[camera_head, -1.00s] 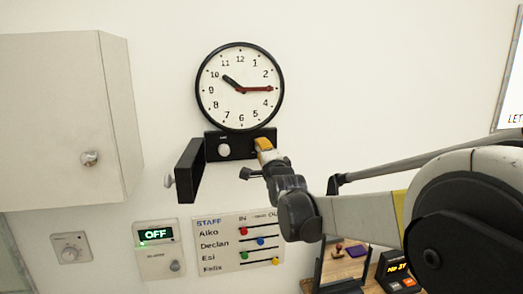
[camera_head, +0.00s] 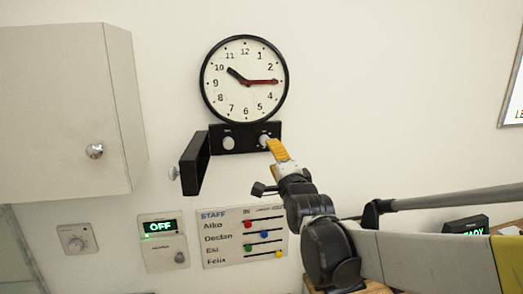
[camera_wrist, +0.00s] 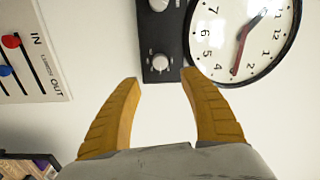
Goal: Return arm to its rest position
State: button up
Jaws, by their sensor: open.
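My gripper (camera_head: 272,148) is in front of the lower right of the wall clock's black control panel (camera_head: 240,146). In the wrist view its two yellow fingers (camera_wrist: 160,82) are spread apart with nothing between them. A white knob (camera_wrist: 160,63) on the panel lies just beyond the fingertips, apart from them. A second white knob (camera_head: 229,143) is on the panel's left side. The round clock (camera_head: 245,80) above has black hands and a red hand. My arm reaches in from the lower right.
A black flap (camera_head: 195,163) stands open at the panel's left. A white cabinet (camera_head: 70,110) hangs at the left. Below are a dial plate (camera_head: 76,240), a box reading OFF (camera_head: 160,245) and a staff board (camera_head: 215,250) with coloured sliders. A lit display (camera_head: 470,228) sits at lower right.

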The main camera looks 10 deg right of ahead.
jog(key=shift+s, duration=0.65)
jog(key=shift+f, duration=0.1)
